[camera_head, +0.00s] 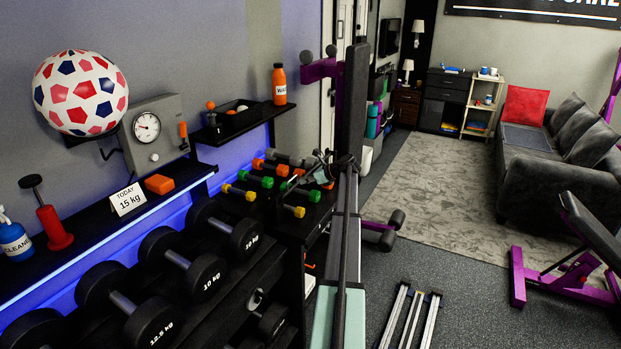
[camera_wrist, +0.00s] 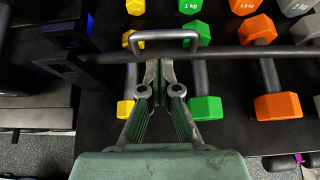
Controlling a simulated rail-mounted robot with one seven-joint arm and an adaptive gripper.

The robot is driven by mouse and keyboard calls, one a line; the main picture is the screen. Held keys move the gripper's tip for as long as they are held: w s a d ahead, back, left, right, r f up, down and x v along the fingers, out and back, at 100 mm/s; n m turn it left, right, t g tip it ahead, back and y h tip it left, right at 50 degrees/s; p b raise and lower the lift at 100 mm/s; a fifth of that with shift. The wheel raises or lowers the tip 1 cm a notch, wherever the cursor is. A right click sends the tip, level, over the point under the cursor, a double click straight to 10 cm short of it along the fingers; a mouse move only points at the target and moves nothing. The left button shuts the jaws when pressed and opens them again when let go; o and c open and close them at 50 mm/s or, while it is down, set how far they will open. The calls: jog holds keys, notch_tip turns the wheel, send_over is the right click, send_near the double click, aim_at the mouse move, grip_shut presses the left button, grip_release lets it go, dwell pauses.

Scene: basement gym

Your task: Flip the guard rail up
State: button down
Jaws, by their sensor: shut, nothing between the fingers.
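The guard rail (camera_wrist: 235,53) is a long dark bar running across the front of the small dumbbells in the wrist view. A grey U-shaped handle (camera_wrist: 163,34) rises from it. My gripper (camera_wrist: 158,64) is shut and empty, its fingertips close together at the bar, just below the middle of the handle. Whether they touch the bar cannot be told. In the head view my gripper (camera_head: 324,160) is small and dark, over the small dumbbell rack. The rail there is largely hidden by my arm and hard to make out.
Yellow (camera_wrist: 130,108), green (camera_wrist: 206,107) and orange (camera_wrist: 277,105) hex dumbbells lie behind and under the bar. Larger black dumbbells (camera_head: 183,262) fill the rack at left. A shelf (camera_head: 240,120) with an orange bottle (camera_head: 279,84) stands above. Open floor (camera_head: 470,290) lies right.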

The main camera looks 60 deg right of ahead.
aim_at(296, 183)
jog(key=shift+p+x, duration=0.5)
jog(key=shift+x, duration=2.05)
jog(key=shift+s, duration=0.1)
